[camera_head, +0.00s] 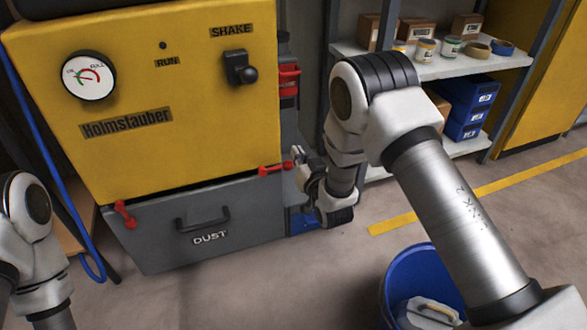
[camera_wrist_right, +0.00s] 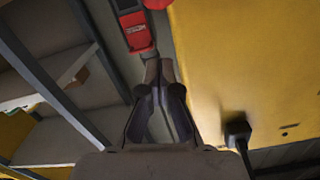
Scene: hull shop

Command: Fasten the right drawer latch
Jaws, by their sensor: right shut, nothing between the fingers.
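The right drawer latch (camera_head: 276,169) is a small red lever at the upper right corner of the grey dust drawer (camera_head: 155,242). It lies nearly level, its right end toward my gripper. My right gripper (camera_head: 299,157) is shut and empty, its tips just right of the latch end; I cannot tell whether they touch. In the wrist view the shut fingers (camera_wrist_right: 159,72) point at the machine's side edge. Red parts (camera_wrist_right: 135,32) show beyond them; I cannot tell whether one is the latch. My left gripper is out of view; only its arm shows.
The left red latch (camera_head: 124,214) hangs steeply at the drawer's other corner. The yellow machine (camera_head: 150,100) carries a black shake lever (camera_head: 240,69). Shelves (camera_head: 440,68) stand behind my right arm. A blue bucket (camera_head: 412,268) stands on the floor below it. A blue hose (camera_head: 60,170) runs at left.

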